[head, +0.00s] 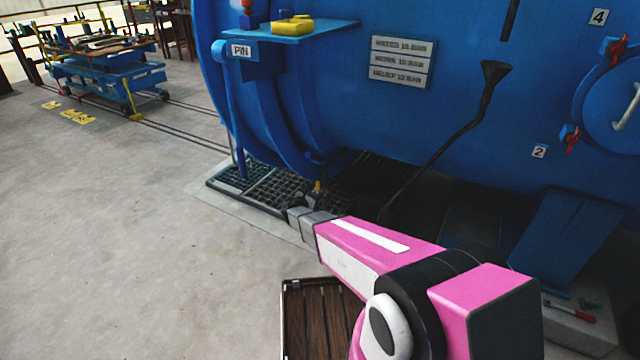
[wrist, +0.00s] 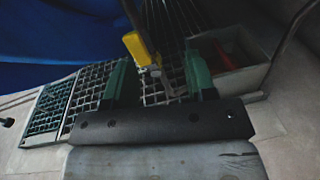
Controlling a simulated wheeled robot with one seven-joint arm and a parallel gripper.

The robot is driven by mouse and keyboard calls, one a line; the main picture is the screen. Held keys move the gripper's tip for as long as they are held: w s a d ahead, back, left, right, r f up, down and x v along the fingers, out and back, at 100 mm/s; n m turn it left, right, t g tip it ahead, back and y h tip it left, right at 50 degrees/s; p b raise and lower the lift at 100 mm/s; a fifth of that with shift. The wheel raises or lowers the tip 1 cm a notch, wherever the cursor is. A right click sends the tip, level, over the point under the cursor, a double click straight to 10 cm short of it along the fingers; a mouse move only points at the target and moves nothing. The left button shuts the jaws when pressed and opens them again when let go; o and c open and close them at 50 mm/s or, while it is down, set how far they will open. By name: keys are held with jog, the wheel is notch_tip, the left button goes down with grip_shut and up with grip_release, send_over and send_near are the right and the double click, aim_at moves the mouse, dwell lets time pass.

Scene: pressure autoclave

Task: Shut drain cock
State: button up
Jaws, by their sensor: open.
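The drain cock shows as a small yellow handle (head: 317,187) low under the blue vessel, above the floor grating. In the wrist view its yellow handle (wrist: 137,48) sits at the end of a dark, thin pipe, with a small metal part just below it. My gripper (wrist: 158,70) is open, with its two green fingers apart. The handle appears between the fingers, nearer the left one; I cannot tell whether they touch. In the head view my gripper (head: 303,219) reaches low in front of the cock, its fingers mostly hidden.
The blue vessel (head: 300,110) overhangs the cock. A grating (head: 262,192) covers the floor pit below. A slatted wooden platform (head: 312,318) lies in front.

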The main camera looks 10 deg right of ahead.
aim_at(317, 184)
jog(key=w+d, duration=0.1)
jog(key=w, duration=0.2)
jog(key=w+d+f+n+t, duration=0.1)
jog(key=w, duration=0.3)
jog(key=w+d+n, duration=0.1)
jog(key=w, duration=0.2)
jog(key=shift+w+d+f+t+y, duration=0.15)
jog(key=shift+d+t+y, duration=0.15)
grip_shut()
